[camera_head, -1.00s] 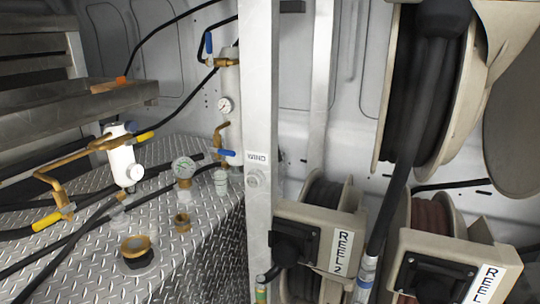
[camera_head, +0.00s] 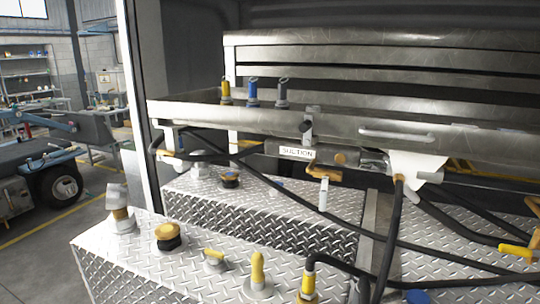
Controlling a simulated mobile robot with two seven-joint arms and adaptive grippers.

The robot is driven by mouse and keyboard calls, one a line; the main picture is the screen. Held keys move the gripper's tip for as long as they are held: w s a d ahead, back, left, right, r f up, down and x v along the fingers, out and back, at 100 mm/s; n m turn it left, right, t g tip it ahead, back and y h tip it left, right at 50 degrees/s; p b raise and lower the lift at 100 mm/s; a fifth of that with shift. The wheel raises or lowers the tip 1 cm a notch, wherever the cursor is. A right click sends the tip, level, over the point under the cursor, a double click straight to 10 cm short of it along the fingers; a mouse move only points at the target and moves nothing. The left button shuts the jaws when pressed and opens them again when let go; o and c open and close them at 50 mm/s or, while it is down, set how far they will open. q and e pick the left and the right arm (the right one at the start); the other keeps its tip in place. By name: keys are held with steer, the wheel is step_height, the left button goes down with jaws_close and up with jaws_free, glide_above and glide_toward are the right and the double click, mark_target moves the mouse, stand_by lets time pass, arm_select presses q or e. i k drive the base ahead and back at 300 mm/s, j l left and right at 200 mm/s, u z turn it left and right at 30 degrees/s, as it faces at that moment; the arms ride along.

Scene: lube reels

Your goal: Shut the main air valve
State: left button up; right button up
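No label naming the main air valve is legible, and I cannot tell which fitting it is. A yellow handle (camera_head: 517,251) shows at the right edge, near black hoses. A brass valve (camera_head: 324,173) sits under the SUCTION label (camera_head: 298,152). On the front tread-plate box are a short fitting with a yellow top (camera_head: 215,256), an upright yellow fitting (camera_head: 257,270) and a yellow fitting on a black hose (camera_head: 308,284). Neither of my grippers is in view.
Yellow, blue and grey nozzles (camera_head: 282,93) stand on the metal tray (camera_head: 190,110). Black hoses (camera_head: 392,235) cross in front of the tread-plate boxes (camera_head: 290,230). At the left is open workshop floor (camera_head: 60,255) with a wheeled machine (camera_head: 50,175).

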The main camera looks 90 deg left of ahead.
mark_target(168, 160)
steer(key=u, duration=3.45)
steer(key=i+j+z, duration=0.25)
steer(key=i+j, duration=0.15)
steer(key=i, duration=0.05)
